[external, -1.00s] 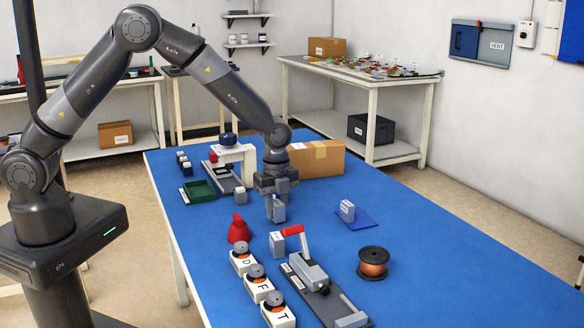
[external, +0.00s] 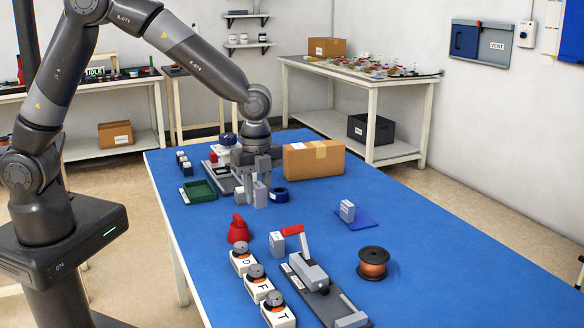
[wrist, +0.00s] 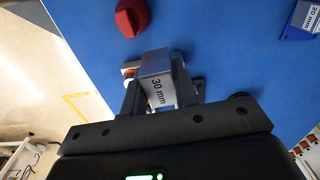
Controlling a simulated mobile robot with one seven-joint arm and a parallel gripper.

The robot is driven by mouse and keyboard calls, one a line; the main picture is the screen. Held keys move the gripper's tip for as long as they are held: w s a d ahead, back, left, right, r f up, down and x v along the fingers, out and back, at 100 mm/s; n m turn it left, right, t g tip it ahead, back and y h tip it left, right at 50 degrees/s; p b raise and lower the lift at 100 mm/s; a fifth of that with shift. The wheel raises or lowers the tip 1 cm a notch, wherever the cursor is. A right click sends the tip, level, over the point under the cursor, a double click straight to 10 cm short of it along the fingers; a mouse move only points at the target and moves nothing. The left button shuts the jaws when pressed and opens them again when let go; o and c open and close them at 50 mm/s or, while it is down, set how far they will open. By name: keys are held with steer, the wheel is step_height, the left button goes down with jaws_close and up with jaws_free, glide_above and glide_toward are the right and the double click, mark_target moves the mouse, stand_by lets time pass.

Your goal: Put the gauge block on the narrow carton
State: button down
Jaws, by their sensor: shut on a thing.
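My gripper (external: 259,190) is shut on a grey gauge block (wrist: 157,82) marked "30 mm", which also shows between the fingers in the external view (external: 261,195). The block hangs upright low over the far part of the blue table. A brown carton (external: 330,160) with a tape strip and a white label lies on the table, behind and right of my gripper. The block is apart from it. The carton does not show in the wrist view.
A green tray (external: 200,191), red part (external: 238,230), labelled block on a blue mat (external: 347,210), clamp fixture (external: 318,285) and wire spool (external: 373,263) stand around. The table's right side is mostly clear.

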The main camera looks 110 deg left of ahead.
steer(key=a+r, duration=0.4)
steer(key=a, duration=0.6)
steer(key=a+r, duration=0.3)
steer(key=a, duration=0.7)
steer(key=a+r, duration=0.4)
steer(key=a, duration=0.6)
glide_above(298, 147)
steer(key=shift+m, duration=0.4)
step_height(298, 147, down, 7)
steer(key=shift+r, duration=0.15)
steer(key=shift+f, duration=2)
steer(key=c, duration=1.1)
jaws_free()
steer(key=shift+f, duration=0.15)
